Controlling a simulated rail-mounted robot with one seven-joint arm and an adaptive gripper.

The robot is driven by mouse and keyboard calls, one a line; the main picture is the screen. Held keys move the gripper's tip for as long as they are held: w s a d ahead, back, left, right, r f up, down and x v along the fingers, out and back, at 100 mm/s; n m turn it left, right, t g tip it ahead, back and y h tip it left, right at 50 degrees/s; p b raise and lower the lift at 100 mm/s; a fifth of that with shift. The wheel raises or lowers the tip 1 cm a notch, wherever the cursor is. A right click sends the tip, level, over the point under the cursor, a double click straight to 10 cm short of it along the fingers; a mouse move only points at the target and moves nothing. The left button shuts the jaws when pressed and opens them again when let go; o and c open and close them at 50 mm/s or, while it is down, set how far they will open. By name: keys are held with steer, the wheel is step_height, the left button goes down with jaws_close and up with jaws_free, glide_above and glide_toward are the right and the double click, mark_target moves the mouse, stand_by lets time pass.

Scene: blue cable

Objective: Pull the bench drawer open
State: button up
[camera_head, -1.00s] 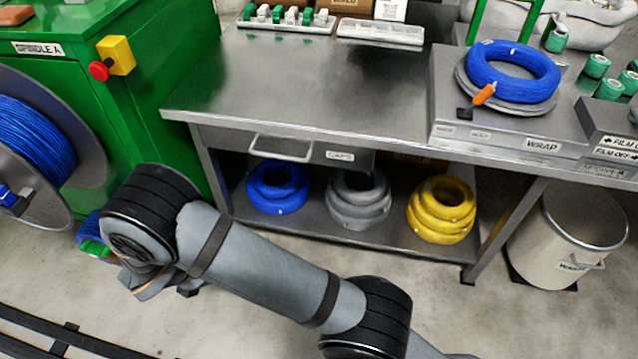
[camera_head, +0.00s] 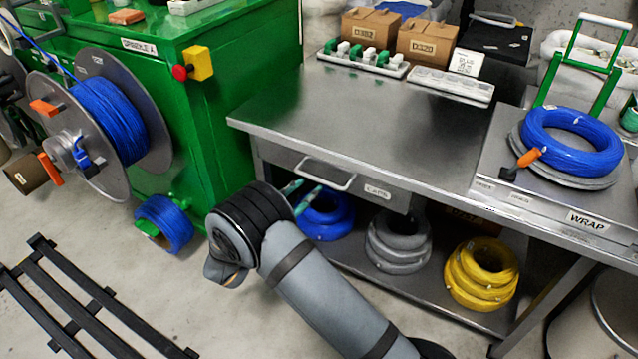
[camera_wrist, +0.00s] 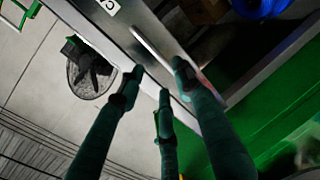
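The bench drawer (camera_head: 350,184) sits under the left end of the metal bench top, with a pale bar handle (camera_head: 325,175) and a label at its right. My gripper (camera_head: 302,192) is just below and left of the handle in the head view, partly hidden behind my wrist. In the wrist view, the dark teal fingers of my gripper (camera_wrist: 157,74) are spread and empty. The handle (camera_wrist: 149,47) runs slantwise beyond the fingertips, one end close to the right finger. I cannot tell whether they touch.
A green spindle cabinet (camera_head: 262,75) stands close left of the bench (camera_head: 350,115). Blue (camera_head: 325,218), grey (camera_head: 398,245) and yellow (camera_head: 482,275) coils lie on the lower shelf. A black rail frame (camera_head: 95,310) is on the floor at left.

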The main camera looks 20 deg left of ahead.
mark_target(321, 181)
steer(key=x, duration=0.7)
steer(key=shift+b, duration=0.4)
steer(key=shift+c, duration=1.1)
jaws_close()
